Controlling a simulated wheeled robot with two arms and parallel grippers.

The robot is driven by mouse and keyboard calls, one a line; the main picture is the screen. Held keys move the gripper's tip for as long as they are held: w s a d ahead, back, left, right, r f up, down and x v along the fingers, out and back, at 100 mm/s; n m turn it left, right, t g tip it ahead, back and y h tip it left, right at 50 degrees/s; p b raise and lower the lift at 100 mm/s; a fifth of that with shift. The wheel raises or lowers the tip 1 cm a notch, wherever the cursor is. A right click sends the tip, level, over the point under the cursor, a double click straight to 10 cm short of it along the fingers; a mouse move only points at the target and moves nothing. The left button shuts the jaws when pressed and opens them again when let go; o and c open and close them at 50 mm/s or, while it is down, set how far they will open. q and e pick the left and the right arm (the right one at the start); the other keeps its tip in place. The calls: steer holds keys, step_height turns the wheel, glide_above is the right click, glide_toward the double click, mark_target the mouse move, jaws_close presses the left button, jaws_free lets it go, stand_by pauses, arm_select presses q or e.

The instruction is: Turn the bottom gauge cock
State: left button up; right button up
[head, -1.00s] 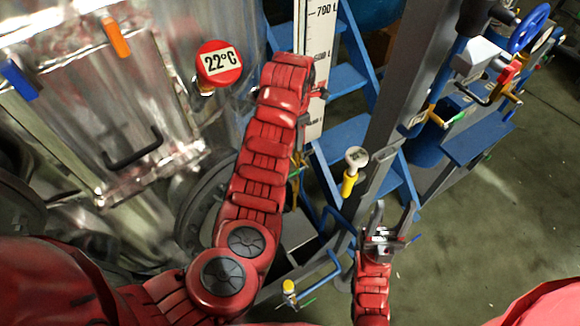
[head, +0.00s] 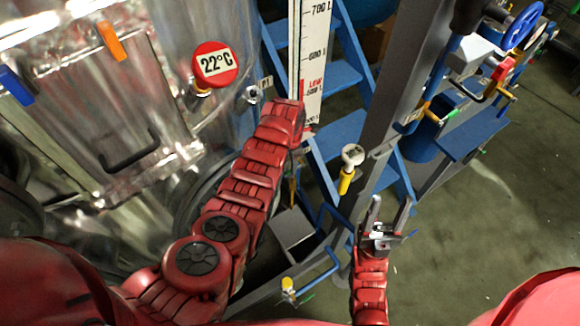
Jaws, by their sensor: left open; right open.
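The white level gauge scale (head: 314,60) stands upright beside the steel vessel, with black litre marks and a red "LOW" mark. Its lower end and the bottom gauge cock are not clearly visible; my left forearm covers part of that area. My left arm reaches up from the lower left and ends beside the lower part of the scale. Its gripper is hidden behind the arm, so I cannot see its fingers. My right gripper (head: 391,206) is open and empty, fingers pointing up, in front of the grey post and blue steps, to the right of the gauge.
A yellow-stemmed gauge (head: 350,168) is by the grey post (head: 395,90). Blue steps (head: 340,135) stand behind the scale. A yellow-capped valve (head: 288,286) is low down.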

arm_select(q)
steer(key=shift+f+b, duration=0.6)
steer(key=shift+f, duration=0.75)
jaws_close()
stand_by(0.4)
